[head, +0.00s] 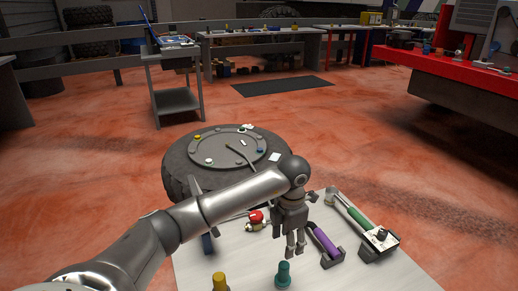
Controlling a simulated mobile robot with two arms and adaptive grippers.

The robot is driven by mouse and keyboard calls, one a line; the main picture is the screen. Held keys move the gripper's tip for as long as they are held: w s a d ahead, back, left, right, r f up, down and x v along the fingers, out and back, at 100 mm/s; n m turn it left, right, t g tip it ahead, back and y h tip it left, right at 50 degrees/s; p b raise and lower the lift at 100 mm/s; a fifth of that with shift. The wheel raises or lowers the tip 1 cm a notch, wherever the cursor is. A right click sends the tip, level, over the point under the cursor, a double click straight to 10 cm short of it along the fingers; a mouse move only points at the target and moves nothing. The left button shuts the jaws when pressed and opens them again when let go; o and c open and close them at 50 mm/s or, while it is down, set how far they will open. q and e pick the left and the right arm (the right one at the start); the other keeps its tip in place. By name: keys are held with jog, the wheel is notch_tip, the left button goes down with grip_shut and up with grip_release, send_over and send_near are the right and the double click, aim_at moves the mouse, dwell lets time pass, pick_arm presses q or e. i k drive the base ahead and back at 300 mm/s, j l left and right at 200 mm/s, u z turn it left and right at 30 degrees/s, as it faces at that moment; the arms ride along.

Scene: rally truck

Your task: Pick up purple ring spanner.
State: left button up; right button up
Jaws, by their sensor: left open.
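A purple-handled tool (325,241), which looks like the purple ring spanner, lies slanted in a dark holder (334,260) on the light table (235,262) in the head view. Its upper end is partly hidden behind my gripper. My left gripper (295,250) points down over the table, just left of the purple handle. Its fingers are apart with nothing between them. I cannot tell its exact height above the table. My right gripper is not in view.
A green-handled tool (355,216) lies in a dark holder to the right. A red-and-white part (255,217) lies left of my gripper. Teal (283,274) and yellow (220,282) pegs stand in front. A big tyre (177,172) lies behind the table.

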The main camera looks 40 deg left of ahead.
aim_at(329, 246)
jog(key=k, duration=1)
